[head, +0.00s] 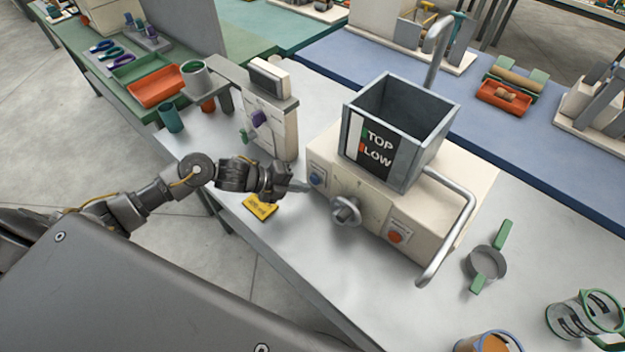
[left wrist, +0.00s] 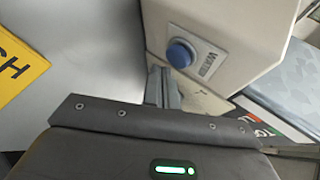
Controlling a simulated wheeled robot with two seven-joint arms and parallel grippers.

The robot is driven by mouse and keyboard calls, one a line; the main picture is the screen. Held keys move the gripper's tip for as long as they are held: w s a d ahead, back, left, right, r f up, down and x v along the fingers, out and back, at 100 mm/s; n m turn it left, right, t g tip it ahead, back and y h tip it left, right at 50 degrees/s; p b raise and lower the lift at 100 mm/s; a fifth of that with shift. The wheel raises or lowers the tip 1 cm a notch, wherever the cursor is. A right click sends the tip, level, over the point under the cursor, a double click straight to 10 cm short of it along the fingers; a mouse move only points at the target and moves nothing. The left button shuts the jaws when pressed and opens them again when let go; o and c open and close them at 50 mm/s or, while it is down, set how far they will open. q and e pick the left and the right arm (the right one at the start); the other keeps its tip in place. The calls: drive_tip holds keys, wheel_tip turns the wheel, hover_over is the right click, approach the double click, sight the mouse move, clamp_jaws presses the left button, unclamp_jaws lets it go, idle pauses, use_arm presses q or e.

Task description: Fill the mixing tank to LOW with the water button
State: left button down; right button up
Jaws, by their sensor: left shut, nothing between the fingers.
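The mixing tank (head: 428,150) is a grey open-topped box on a cream machine (head: 460,215). The inside looks dark; I see no clear water level. The blue water button (head: 316,180) is on the machine's left front, with a label beside it in the left wrist view (left wrist: 180,53). My left gripper (head: 301,187) is shut and empty, its tip close to the button's left. In the wrist view its fingers (left wrist: 162,86) are just below the button; contact is unclear. My right gripper is out of view.
A bent pipe (head: 462,222) stands at the right. A yellow sign (head: 260,206) lies below my left gripper. Another cream device (head: 268,125) stands behind it.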

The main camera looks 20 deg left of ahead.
use_arm(q)
drive_tip(key=shift+w, duration=0.1)
drive_tip(key=shift+w+d, duration=0.15)
drive_tip(key=shift+w, duration=0.15)
drive_tip(key=shift+w+d+b, duration=0.15)
drive_tip(key=shift+w+b, duration=0.15)
drive_tip(key=shift+w, duration=0.1)
idle(2.8)
drive_tip(key=shift+s, duration=0.15)
idle(0.7)
drive_tip(key=shift+s+a, duration=0.3)
drive_tip(key=shift+s, duration=0.35)
drive_tip(key=shift+s+a+p, duration=0.2)
drive_tip(key=shift+s+a, duration=0.1)
drive_tip(key=shift+s, duration=0.5)
drive_tip(key=shift+s+a+p, duration=0.2)
drive_tip(key=shift+s+a, duration=0.05)
drive_tip(key=shift+s, duration=0.5)
drive_tip(key=shift+s+a+p, duration=0.2)
drive_tip(key=shift+s+a, duration=0.1)
drive_tip(key=shift+s, duration=0.5)
idle(0.6)
